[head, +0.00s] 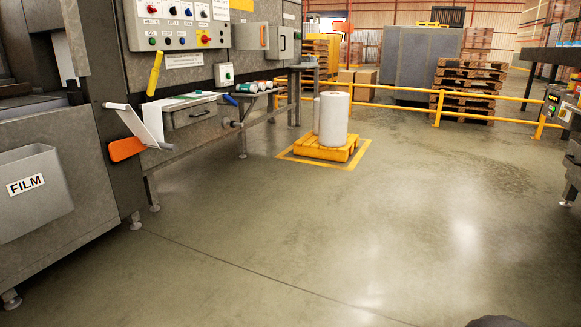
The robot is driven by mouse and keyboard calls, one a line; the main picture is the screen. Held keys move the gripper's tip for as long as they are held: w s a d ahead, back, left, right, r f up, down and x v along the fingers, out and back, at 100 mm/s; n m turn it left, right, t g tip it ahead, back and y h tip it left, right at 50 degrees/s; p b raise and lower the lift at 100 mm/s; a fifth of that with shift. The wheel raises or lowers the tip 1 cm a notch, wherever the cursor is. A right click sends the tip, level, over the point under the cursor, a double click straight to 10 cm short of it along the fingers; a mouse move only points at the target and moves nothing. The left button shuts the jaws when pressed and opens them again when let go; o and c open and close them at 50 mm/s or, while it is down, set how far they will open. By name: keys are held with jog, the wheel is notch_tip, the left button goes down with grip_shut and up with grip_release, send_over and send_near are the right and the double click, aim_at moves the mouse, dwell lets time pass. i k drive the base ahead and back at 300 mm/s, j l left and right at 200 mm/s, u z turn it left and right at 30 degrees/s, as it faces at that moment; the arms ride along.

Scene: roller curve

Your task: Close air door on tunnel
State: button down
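A grey machine, which may be the tunnel, stands along the left side in the head view. On its side is a grey panel with a handle (281,42), beside a flat grey face with an orange strip (263,36). This panel seems to stand out at an angle from the machine, and it may be the air door; no label on it can be read. Nothing is touching it.
White rolls stand on a yellow pallet (325,148). Yellow rails (400,88) cross behind. The floor (330,230) in front is clear.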

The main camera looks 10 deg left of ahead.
aim_at(253, 35)
jog(key=i+u, duration=0.45)
jog(key=i, duration=1.65)
